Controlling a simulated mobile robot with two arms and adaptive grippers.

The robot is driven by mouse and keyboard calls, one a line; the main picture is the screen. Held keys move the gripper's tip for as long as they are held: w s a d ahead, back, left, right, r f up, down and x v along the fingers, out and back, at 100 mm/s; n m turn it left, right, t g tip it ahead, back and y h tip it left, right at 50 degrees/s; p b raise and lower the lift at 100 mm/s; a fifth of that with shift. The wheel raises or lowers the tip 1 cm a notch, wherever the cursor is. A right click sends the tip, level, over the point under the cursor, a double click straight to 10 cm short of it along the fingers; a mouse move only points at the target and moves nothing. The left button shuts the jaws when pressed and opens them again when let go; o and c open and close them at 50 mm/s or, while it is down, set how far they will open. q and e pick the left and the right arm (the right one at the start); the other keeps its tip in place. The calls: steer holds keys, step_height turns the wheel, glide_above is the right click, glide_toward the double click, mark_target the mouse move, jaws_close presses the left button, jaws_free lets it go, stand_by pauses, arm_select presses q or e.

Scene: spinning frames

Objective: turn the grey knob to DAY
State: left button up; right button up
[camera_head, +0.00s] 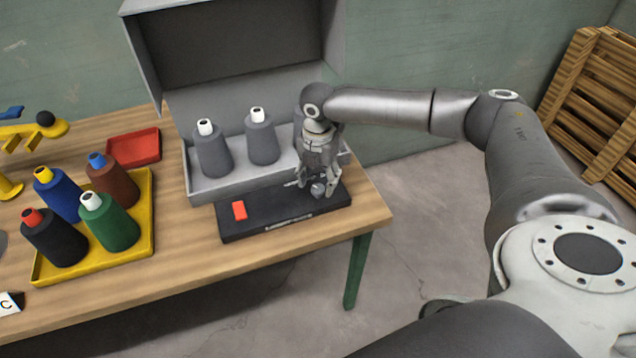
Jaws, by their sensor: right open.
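The grey knob (318,190) stands on a flat black panel (262,228) near the right end of the table. A red switch (239,210) and a small light label strip (289,217) are also on the panel; the strip's lettering is too small to read. My right gripper (317,186) points down over the knob, open, with its fingers on either side of it. I cannot tell whether the fingers touch the knob. The knob's pointer direction is not clear. My left gripper is not in view.
A grey open-fronted box (205,191) behind the panel holds grey cones. A yellow tray (149,220) with several coloured cones and a red tray (133,148) are at left. The table (190,268) ends just right of the panel. A wooden pallet (590,100) stands far right.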

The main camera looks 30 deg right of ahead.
steer(key=shift+f, duration=1.3)
steer(key=c, duration=1)
steer(key=shift+r+m+p, duration=0.2)
steer(key=shift+m+p, duration=0.4)
steer(key=shift+p, duration=0.35)
steer(key=shift+c, duration=0.2)
steer(key=m+p, duration=0.4)
steer(key=shift+p, duration=0.3)
steer(key=m+p, duration=0.3)
steer(key=m, duration=0.1)
steer(key=shift+m+p, duration=0.3)
steer(key=m+p, duration=0.2)
steer(key=m, duration=0.2)
steer(key=shift+f+p, duration=0.1)
steer(key=shift+p, duration=0.2)
steer(key=shift+w+m, duration=0.1)
steer(key=shift+m, duration=0.2)
